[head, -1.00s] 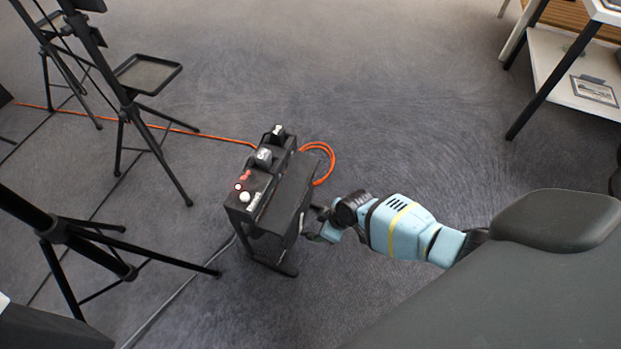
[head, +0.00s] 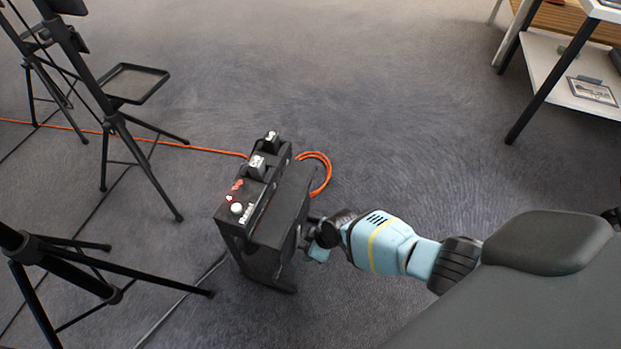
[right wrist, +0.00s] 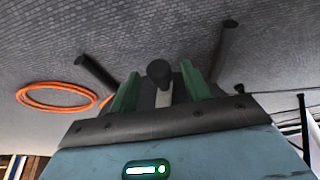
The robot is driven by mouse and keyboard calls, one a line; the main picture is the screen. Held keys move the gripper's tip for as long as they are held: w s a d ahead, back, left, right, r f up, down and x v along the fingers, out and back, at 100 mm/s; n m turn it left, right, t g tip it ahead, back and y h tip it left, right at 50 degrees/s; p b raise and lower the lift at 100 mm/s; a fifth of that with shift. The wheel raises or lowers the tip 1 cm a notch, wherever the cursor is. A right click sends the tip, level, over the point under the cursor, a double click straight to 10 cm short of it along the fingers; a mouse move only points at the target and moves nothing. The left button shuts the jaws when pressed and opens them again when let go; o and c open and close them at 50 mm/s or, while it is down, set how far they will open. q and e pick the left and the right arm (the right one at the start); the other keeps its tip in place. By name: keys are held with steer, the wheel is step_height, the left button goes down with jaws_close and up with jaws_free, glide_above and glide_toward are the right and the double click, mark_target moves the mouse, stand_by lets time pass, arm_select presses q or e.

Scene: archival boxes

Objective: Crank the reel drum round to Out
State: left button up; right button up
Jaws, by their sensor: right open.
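The black reel unit (head: 262,215) stands on the carpet left of my right arm in the head view. Its top carries switches, a white knob (head: 236,208) and small red and white markings too small to read. My right gripper (head: 312,243) is at the unit's right side. In the right wrist view my right gripper (right wrist: 159,88) is open, its two green fingers apart. A dark round-ended crank handle (right wrist: 160,72) shows between them, with clear gaps on both sides. The drum's position and any Out mark cannot be made out. My left gripper is not in view.
An orange cable (head: 318,172) loops beside the unit and runs left over the floor. Black tripod stands (head: 118,120) are at the left, one with a tray (head: 135,82). A white shelf table (head: 560,75) is at upper right. Open carpet lies between.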

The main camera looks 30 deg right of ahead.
steer(key=c, duration=0.6)
jaws_close()
steer(key=shift+d+f+h, duration=0.1)
steer(key=shift+h, duration=0.2)
